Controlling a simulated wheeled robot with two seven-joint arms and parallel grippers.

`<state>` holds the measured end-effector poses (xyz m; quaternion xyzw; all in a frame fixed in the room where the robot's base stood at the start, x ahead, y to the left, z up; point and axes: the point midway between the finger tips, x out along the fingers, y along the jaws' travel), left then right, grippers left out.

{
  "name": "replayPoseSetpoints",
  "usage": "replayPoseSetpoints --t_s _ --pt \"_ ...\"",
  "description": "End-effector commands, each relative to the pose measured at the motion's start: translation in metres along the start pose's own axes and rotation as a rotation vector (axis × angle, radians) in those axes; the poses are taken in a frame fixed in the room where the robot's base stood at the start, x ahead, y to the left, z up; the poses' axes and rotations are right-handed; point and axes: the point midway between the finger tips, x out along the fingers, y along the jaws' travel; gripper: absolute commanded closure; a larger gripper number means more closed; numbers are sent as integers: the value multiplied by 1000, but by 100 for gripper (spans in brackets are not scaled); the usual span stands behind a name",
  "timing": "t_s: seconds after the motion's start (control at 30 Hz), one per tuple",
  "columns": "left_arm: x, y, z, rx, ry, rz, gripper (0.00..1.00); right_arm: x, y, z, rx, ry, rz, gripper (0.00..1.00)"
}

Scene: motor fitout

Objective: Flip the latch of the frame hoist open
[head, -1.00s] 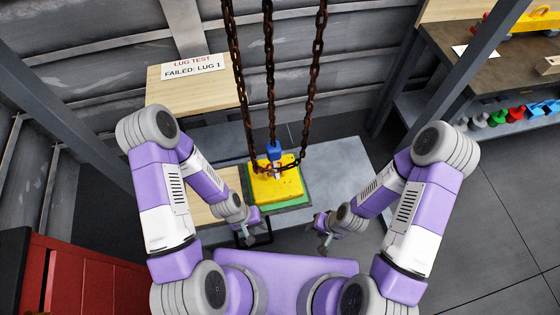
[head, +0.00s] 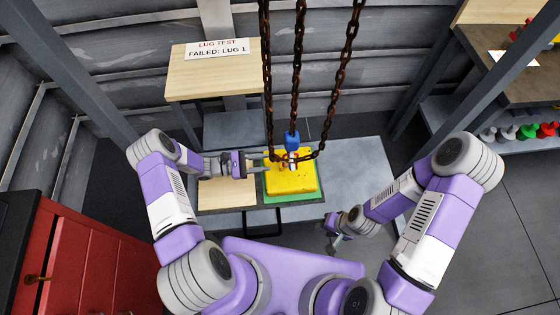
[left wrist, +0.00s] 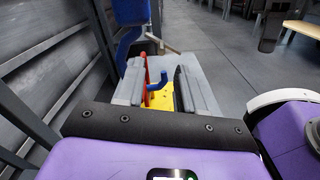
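The frame hoist hangs on rusty chains (head: 296,65) with a blue block (head: 292,140) above a yellow block (head: 291,181). Small white and red parts show below the blue block in the head view, too small to tell apart. In the left wrist view, a red curved bar (left wrist: 147,80), perhaps the latch, and a blue hook-like part (left wrist: 157,78) show between the fingertips. My left gripper (head: 259,163) is open, just left of the hoist's lower end; contact cannot be told. My right gripper (head: 334,237) is low, right of the yellow block, its fingers unclear.
The yellow block sits on a green pad (head: 318,193) on a grey table (head: 355,165). A wooden stand (head: 212,82) with a sign is behind left. A red cabinet (head: 85,265) is left front, and a shelf with coloured items is at the right. Chains hang close by.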

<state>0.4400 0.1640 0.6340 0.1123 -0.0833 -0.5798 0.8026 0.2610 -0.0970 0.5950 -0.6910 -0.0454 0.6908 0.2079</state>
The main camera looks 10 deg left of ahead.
Motion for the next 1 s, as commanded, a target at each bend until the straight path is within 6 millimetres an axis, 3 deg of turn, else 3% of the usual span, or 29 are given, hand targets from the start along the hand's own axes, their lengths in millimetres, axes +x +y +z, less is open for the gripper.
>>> replayPoseSetpoints --t_s 0.2,0.4,0.77,1.0 --pt "37 -2 0 -1 -1 -6 62 5 2 0 0 0 0 62" --pt "61 -2 0 0 0 -6 62 8 3 0 0 0 0 62" --pt "67 -2 0 0 1 -6 62 8 3 0 0 0 0 62" --pt "67 -2 0 0 2 -6 98 8 3 0 0 0 0 62"
